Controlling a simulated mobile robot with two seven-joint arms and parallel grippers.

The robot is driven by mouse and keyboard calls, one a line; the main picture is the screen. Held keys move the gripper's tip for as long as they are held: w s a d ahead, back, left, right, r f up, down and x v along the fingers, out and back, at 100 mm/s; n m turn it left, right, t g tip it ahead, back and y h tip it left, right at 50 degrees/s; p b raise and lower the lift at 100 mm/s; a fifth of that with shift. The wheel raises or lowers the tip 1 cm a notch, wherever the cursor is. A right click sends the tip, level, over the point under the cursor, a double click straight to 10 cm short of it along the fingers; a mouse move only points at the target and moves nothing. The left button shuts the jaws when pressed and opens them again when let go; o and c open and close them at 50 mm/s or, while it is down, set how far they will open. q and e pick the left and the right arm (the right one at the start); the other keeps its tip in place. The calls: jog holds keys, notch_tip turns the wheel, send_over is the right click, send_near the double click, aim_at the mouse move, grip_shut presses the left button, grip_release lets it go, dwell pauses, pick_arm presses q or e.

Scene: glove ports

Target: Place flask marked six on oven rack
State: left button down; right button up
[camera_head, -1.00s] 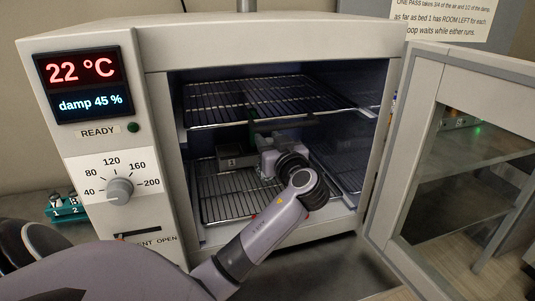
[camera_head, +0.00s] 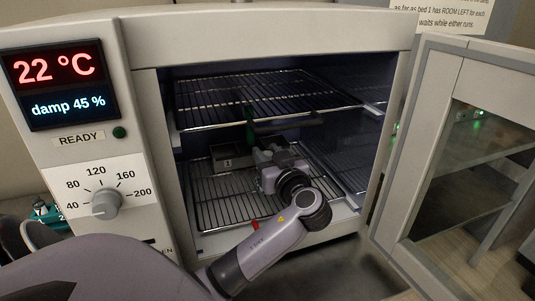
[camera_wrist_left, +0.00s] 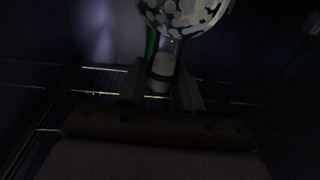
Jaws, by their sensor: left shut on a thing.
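My left gripper (camera_head: 262,156) reaches through the open door into the oven (camera_head: 270,30), above the lower rack (camera_head: 225,205) and below the upper rack (camera_head: 270,95). In the left wrist view the left gripper (camera_wrist_left: 160,92) is shut on a flask (camera_wrist_left: 163,67). A pale band shows on its narrow part between the fingers, and a rounded body with white speckles shows at the top edge. I cannot read any number on it. In the head view the flask is largely hidden or too dark to make out. My right gripper is not in view.
A dark box with a small label (camera_head: 228,158) stands on the lower rack, left of my gripper. A thin green upright piece (camera_head: 250,128) is behind. The glass door (camera_head: 470,150) stands open on the right. The lower rack's front left is bare.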

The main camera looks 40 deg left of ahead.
pick_arm(q)
jog(key=shift+f, duration=0.15)
jog(key=c, duration=0.8)
grip_release()
jog(key=shift+o, duration=0.2)
jog(key=shift+r, duration=0.2)
jog(key=b+v, duration=0.2)
jog(key=v, duration=1)
jog(key=shift+b, duration=0.4)
